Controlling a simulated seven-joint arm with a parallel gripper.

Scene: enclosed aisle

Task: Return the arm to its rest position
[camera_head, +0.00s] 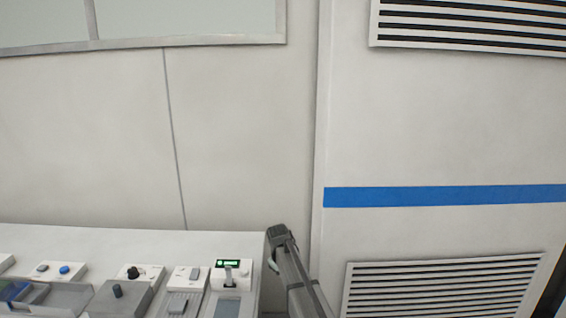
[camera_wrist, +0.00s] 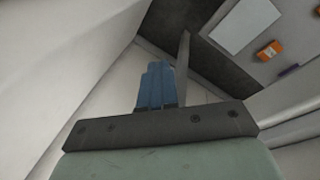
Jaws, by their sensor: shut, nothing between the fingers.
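My gripper (camera_wrist: 158,68) shows in the wrist view, above a dark mounting bar. Its bluish fingers are together with nothing between them. It is clear of any object, with pale wall surfaces and a dark strip behind it. In the head view, part of my grey arm stands at the bottom centre, just right of the bench. I cannot make out the fingers there.
A white bench (camera_head: 120,240) at lower left carries several small devices, one with a green display (camera_head: 229,262). A vented panel (camera_head: 445,285) with a blue stripe (camera_head: 445,196) stands right. The wrist view shows an orange item (camera_wrist: 269,50) and a white sheet (camera_wrist: 245,25).

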